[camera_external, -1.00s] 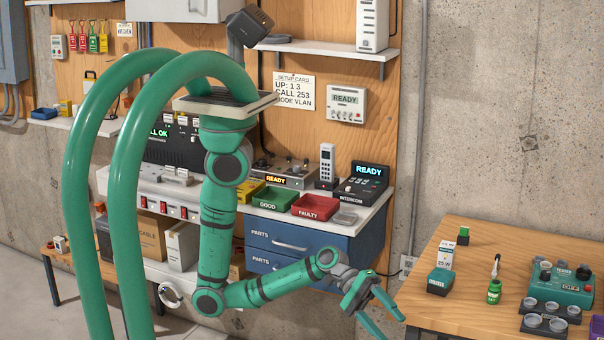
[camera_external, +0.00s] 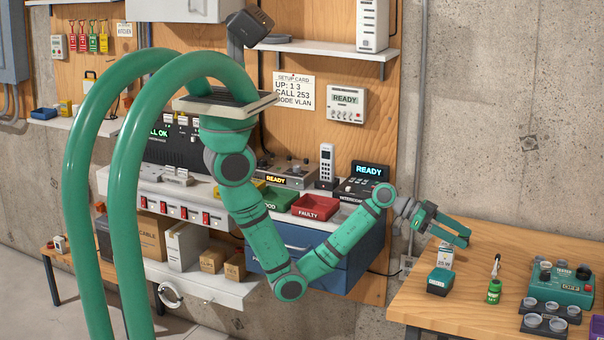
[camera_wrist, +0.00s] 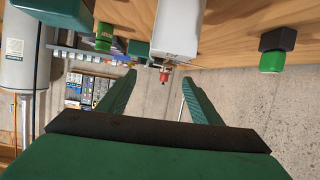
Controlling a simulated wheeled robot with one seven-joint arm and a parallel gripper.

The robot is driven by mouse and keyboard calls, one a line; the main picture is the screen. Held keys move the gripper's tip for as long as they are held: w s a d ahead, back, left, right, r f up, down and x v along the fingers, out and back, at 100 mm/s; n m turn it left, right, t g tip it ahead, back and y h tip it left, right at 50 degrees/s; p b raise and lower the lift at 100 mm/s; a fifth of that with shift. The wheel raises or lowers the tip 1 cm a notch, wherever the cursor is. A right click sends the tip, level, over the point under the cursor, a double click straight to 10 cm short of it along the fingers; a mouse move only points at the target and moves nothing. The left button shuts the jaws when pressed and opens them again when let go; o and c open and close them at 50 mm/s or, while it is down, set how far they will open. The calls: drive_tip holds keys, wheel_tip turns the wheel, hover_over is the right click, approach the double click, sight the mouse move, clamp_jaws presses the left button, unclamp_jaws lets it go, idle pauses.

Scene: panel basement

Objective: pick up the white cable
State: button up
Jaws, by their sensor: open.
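A white coiled cable (camera_external: 171,294), the only thing I see that looks like the white cable, hangs at the front of the low white shelf, left of centre in the external view. It is far to the left of my gripper and lower. I cannot pick it out in the wrist view. My gripper (camera_external: 467,240) is open, over the back left part of the wooden table in the external view. Its two fingers also show in the wrist view (camera_wrist: 159,78), spread apart with nothing held between them.
The white box appears close beyond my fingers in the wrist view (camera_wrist: 177,30). Blue drawers (camera_external: 345,262) stand left of the table.

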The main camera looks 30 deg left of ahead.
approach(496, 265)
drive_tip(key=w, duration=0.1)
drive_tip(key=w+d, duration=0.2)
drive_tip(key=shift+d+f+m+y, duration=0.15)
drive_tip(key=shift+f+m+y, duration=0.15)
drive_tip(key=shift+s+r+x, duration=0.1)
drive_tip(key=shift+r+x, duration=0.05)
drive_tip(key=shift+x, duration=0.75)
drive_tip(key=shift+s+r+x, duration=0.1)
drive_tip(key=shift+r+x, duration=0.05)
drive_tip(key=shift+x, duration=0.75)
drive_tip(key=shift+s+r+x, duration=0.1)
drive_tip(key=shift+r+x, duration=0.05)
drive_tip(key=shift+x, duration=0.7)
drive_tip(key=shift+d, duration=0.2)
drive_tip(key=c, duration=1.1)
